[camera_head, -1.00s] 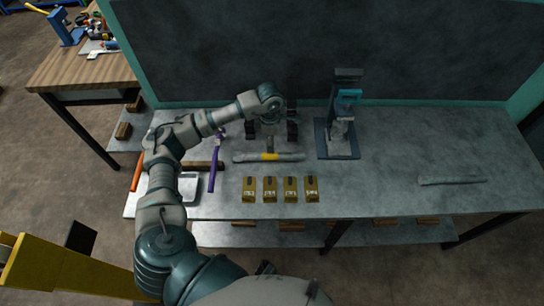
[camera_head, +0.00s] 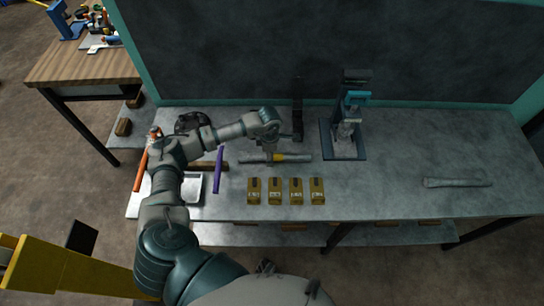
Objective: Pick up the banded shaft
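The banded shaft (camera_head: 291,158) is a grey rod with a yellow band near its middle. It lies left to right on the grey workbench, behind the row of yellow blocks. My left gripper (camera_head: 268,154) points down at the shaft, just left of the yellow band. The wrist above hides much of the gripper. I cannot tell whether its fingers are open or shut, or whether they touch the shaft. A second grey shaft (camera_head: 457,183), with no band visible, lies at the bench's right. My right gripper is not in view.
Several yellow blocks (camera_head: 296,191) stand in front of the shaft. A black upright (camera_head: 298,108) and a blue-grey press-like stand (camera_head: 347,130) are behind it. A purple-handled tool (camera_head: 218,171) and pale tray (camera_head: 192,188) lie left. The bench between stand and second shaft is clear.

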